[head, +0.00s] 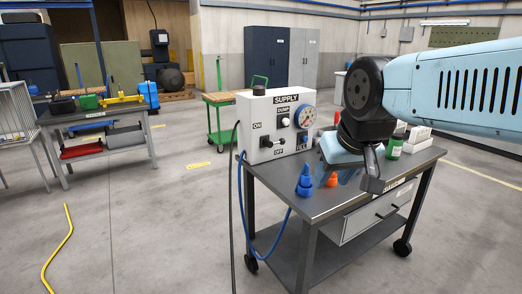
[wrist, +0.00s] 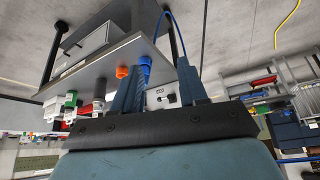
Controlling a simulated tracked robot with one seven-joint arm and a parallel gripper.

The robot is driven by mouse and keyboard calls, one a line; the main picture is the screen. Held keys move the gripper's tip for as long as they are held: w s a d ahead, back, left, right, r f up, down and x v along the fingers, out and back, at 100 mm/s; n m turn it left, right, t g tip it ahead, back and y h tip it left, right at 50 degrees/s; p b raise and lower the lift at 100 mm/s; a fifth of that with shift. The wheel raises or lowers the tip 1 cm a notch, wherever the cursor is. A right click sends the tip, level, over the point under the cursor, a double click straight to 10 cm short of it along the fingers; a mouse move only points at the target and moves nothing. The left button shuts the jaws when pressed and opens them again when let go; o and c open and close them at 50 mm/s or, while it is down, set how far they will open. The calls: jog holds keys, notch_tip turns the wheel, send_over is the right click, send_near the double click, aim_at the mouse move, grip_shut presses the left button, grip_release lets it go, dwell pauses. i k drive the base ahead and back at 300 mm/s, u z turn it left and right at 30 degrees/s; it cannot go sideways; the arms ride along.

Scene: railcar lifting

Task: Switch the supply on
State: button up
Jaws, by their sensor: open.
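The white supply box (head: 254,112) stands on the left end of the grey cart top, its labelled face turned to me. Its black lever switch (head: 267,143) sits low on the face, between the ON and OFF labels; the lever looks roughly level. In the wrist view, part of the box (wrist: 154,101) with the dark lever (wrist: 171,98) shows between my fingers, beyond them. My gripper (wrist: 158,68) is open, with nothing between its blue fingers. In the head view it is right of the box, apart from the switch and partly hidden by my wrist.
The box also carries a gauge (head: 305,116) and a dump knob (head: 285,122). A blue fitting (head: 305,181) and an orange fitting (head: 332,180) stand on the cart (head: 315,207) near my gripper. A green bottle (head: 394,147) is behind. A blue hose hangs at the left.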

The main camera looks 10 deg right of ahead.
aim_at(277, 143)
jog(key=u, duration=0.35)
jog(key=k, duration=1.2)
jog(key=z, duration=0.15)
jog(key=i, duration=1)
jog(key=z, duration=0.55)
jog(key=i, duration=1.1)
jog(key=u, duration=0.4)
